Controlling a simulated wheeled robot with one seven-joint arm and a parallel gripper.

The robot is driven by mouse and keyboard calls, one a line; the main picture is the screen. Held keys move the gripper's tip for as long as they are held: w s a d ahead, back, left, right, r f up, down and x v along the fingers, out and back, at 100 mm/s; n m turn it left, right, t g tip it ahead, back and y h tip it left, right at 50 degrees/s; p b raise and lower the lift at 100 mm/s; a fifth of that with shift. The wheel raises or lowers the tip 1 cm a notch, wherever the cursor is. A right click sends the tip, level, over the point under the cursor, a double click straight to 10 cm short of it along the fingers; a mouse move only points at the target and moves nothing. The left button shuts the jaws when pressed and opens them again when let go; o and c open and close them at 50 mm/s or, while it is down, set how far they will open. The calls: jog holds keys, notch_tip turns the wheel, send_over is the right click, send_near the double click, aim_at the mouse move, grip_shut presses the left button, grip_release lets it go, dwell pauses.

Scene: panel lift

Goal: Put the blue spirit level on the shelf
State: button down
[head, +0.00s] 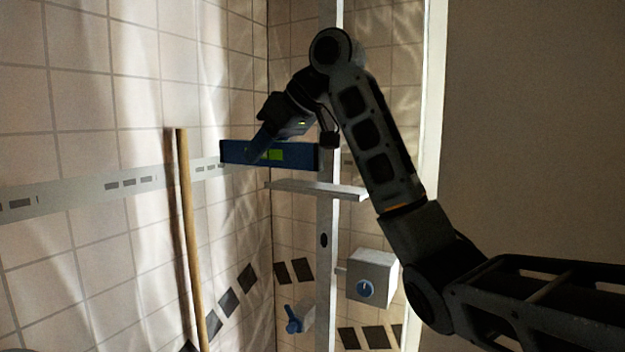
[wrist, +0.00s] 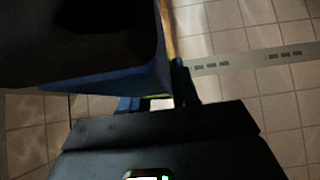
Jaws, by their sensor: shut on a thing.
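The blue spirit level (head: 298,156) is long and flat-sided, with a green vial window near its middle in the head view. My gripper (head: 258,150) is shut on it left of the window and holds it roughly level. The shelf (head: 315,189) is a thin light board in the corner, below and to the right of the level. In the head view a gap shows between the level and the shelf. In the wrist view the level (wrist: 105,88) shows as a dark blue bar, partly hidden behind a dark shape.
A wooden pole (head: 187,240) leans by the tiled left wall. A pale vertical post (head: 326,230) passes by the shelf. A grey box with a blue knob (head: 371,278) and a blue-handled fitting (head: 293,320) sit below the shelf.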

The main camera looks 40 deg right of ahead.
jog(key=w+d+f+p, duration=0.1)
jog(key=w+d, duration=0.1)
jog(key=d, duration=0.3)
jog(key=w+d+p, duration=0.1)
jog(key=w+d, duration=0.1)
jog(key=d, duration=0.3)
jog(key=w+d+f+p, duration=0.1)
jog(key=w+d, duration=0.1)
jog(key=d, duration=0.4)
jog(key=shift+f, duration=0.35)
jog(key=shift+d+f+p, duration=0.2)
jog(key=shift+f+p, duration=0.35)
jog(key=shift+f, duration=1.6)
jog(key=c, duration=1.1)
grip_release()
jog(key=shift+f, duration=0.15)
jog(key=shift+b+v, duration=0.6)
jog(key=shift+v, duration=3.25)
